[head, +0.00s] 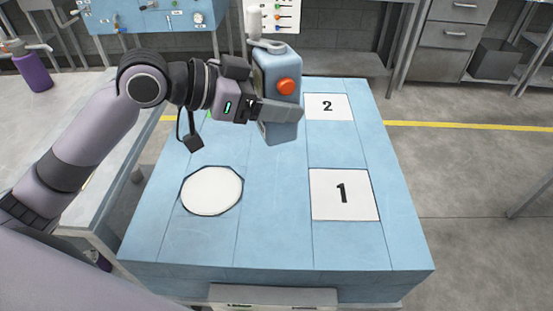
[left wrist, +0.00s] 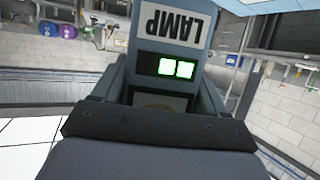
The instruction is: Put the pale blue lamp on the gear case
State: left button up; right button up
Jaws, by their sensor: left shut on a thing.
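The pale blue lamp (head: 279,120) is a tall box with an orange-red knob on one side and a white fitting on top. My left gripper (head: 285,110) is shut on it and holds it in front of the far part of a pale blue top. In the left wrist view the lamp (left wrist: 200,55) shows an upside-down LAMP label and two lit green windows. I cannot tell for sure which thing is the gear case; no such label shows. The blue top (head: 275,215) bears a white octagon (head: 212,190) and white squares marked 1 (head: 344,195) and 2 (head: 329,107). My right gripper is out of view.
The octagon and both squares are bare, and the near part of the blue top is clear. A blue panel with knobs (head: 150,18) stands at the back left. A purple container (head: 33,72) stands at the far left. Grey drawers (head: 450,35) are at the back right.

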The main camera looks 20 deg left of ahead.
pick_arm(q)
notch_tip(320, 180, down, 17)
jog(key=shift+r+b, duration=0.15)
jog(key=shift+b, duration=0.4)
jog(key=shift+f, duration=0.2)
jog(key=o, duration=1.4)
jog(key=shift+c, duration=0.2)
jog(key=shift+r, duration=0.1)
